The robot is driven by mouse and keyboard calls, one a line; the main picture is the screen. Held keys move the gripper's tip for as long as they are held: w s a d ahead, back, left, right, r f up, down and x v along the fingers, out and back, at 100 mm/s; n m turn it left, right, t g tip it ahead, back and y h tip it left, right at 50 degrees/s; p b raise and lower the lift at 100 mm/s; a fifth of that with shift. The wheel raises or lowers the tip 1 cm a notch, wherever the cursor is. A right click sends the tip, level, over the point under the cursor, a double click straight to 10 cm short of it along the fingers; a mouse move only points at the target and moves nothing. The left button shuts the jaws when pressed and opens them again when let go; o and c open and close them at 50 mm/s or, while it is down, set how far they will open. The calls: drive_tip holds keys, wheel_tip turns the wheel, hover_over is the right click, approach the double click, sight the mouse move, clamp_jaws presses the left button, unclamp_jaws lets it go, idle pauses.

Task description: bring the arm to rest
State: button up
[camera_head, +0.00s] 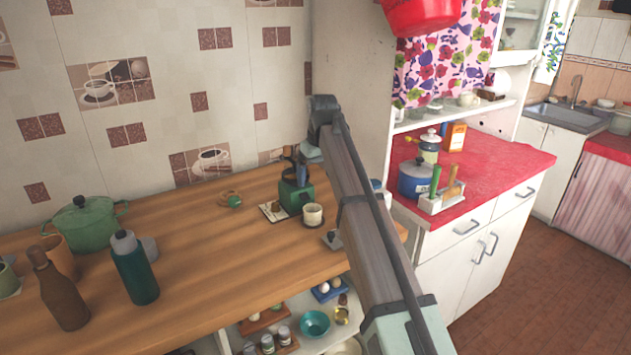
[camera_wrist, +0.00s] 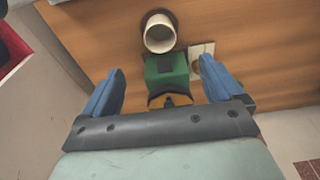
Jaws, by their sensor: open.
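My gripper shows in the wrist view (camera_wrist: 160,88), with its two blue fingers spread apart and nothing between them touching either one. It is over the wooden counter (camera_head: 190,265), near the wall end by the cabinet. A green coffee maker (camera_wrist: 166,70) lies below and beyond the fingers. It also shows in the head view (camera_head: 295,194), partly behind my gripper's blue finger. A white cup (camera_wrist: 159,34) stands beside the coffee maker on a dark round base. In the head view the cup (camera_head: 313,214) stands just in front of the coffee maker.
A green pot (camera_head: 85,225), a dark green bottle (camera_head: 134,268) and a brown bottle (camera_head: 58,290) stand at the counter's left. A blue pot (camera_head: 414,180) and a utensil caddy (camera_head: 441,200) stand on the red counter (camera_head: 510,160). The counter's middle has free room.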

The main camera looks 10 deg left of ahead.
idle(0.3)
